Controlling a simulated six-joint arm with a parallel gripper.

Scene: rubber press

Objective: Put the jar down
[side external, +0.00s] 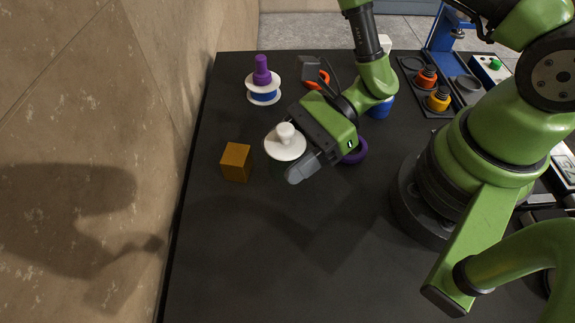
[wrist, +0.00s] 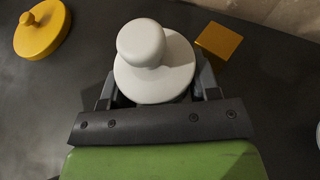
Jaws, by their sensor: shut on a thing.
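The jar (side external: 285,148) shows as a round white lid with a white knob, upright in the side view. The wrist view shows the same lid and knob (wrist: 153,60) from above, between the two fingers. My gripper (wrist: 156,88) is shut on the jar, with one finger on each side of it. In the side view my gripper (side external: 302,164) reaches the jar from the right. The jar's body is mostly hidden under the lid, so I cannot tell whether its base touches the table.
A wooden orange block (side external: 236,162) stands close left of the jar. A white-and-blue spool with a purple top (side external: 262,82) stands behind. A yellow lid with a knob (wrist: 42,32) shows in the wrist view. A purple ring (side external: 357,152) lies right. The front table (side external: 280,260) is clear.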

